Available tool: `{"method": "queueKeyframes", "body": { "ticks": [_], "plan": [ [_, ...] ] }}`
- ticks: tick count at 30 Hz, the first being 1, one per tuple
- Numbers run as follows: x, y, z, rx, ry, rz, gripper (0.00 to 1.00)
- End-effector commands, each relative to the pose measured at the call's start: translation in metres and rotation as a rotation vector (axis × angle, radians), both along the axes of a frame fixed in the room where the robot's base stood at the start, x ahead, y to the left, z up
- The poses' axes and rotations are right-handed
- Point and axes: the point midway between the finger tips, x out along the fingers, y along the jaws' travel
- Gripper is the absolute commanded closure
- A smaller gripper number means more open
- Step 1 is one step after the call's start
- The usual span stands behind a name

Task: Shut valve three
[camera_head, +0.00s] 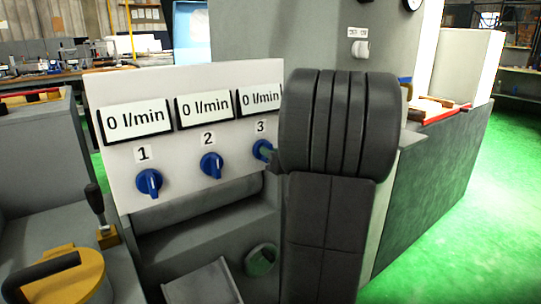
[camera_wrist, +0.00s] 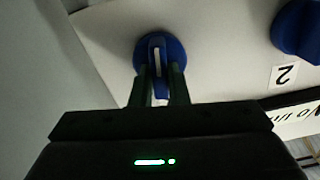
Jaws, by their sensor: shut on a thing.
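The blue knob of valve three (camera_head: 259,149) is on the white panel (camera_head: 215,182) under the label 3. My arm partly hides it in the head view. In the wrist view, the knob (camera_wrist: 159,42) is at top centre with its white-marked grip running up and down the picture. My gripper (camera_wrist: 160,72) is shut on this grip, one finger on each side. In the head view, only a bit of my gripper (camera_head: 270,156) shows at the knob. The display above valve three (camera_head: 260,98) reads 0 l/min.
Blue knobs one (camera_head: 149,183) and two (camera_head: 211,164) are to the left on the same panel, their displays also at 0 l/min. Knob two (camera_wrist: 300,28) is close by in the wrist view. A yellow part with a black handle (camera_head: 70,275) stands at lower left.

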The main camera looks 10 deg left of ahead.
Motion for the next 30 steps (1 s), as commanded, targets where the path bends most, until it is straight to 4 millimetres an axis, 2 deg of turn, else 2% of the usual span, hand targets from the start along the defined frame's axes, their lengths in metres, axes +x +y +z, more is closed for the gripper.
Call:
{"method": "queueKeyframes", "body": {
  "ticks": [30],
  "plan": [
    [0.0032, -0.0032, -0.0037, 0.642, 0.646, 0.000, 1.00]
  ]
}}
